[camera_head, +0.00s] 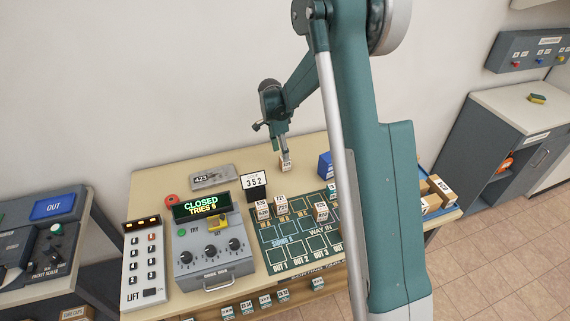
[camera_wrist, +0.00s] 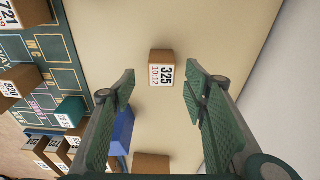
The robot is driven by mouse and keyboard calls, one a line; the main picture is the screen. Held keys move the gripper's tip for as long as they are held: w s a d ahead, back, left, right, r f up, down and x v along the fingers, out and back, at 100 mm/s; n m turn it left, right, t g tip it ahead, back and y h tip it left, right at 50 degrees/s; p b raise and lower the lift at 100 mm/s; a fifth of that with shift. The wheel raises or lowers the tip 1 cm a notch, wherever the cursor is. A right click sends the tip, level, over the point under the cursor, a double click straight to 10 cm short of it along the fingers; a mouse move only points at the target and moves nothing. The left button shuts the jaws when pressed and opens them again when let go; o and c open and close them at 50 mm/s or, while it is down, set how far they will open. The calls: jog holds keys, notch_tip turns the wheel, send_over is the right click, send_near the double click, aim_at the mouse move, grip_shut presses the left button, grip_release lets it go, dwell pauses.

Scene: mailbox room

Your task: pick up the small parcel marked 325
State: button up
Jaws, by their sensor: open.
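The small parcel marked 325 (camera_wrist: 161,68) is a brown box with a white label. In the wrist view it lies on the bare cream tabletop, between and a little beyond my fingertips. In the head view the parcel (camera_head: 286,163) shows just under my gripper (camera_head: 280,143), near the back edge of the table. In the wrist view my gripper (camera_wrist: 158,88) is open, with one green finger on each side of the parcel's line. Neither finger visibly touches it. The exact height of the fingers above it is hard to tell.
A blue box (camera_wrist: 122,130) stands close to the left finger, with another brown box (camera_wrist: 151,163) nearby. The green sorting mat (camera_head: 300,256) holds several parcels. The sign reading 352 (camera_head: 254,182) and the control box (camera_head: 207,250) stand left. Tabletop around the parcel is clear.

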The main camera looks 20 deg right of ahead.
jog(key=shift+d+f, duration=0.2)
jog(key=shift+f, duration=0.95)
jog(key=shift+f, duration=0.15)
jog(key=shift+w+d+f, duration=0.1)
jog(key=shift+d+f, duration=0.15)
jog(key=shift+f, duration=0.95)
jog(key=shift+w+d+f, duration=0.1)
jog(key=shift+d+f, duration=0.1)
jog(key=shift+f, duration=1)
jog(key=c, duration=1)
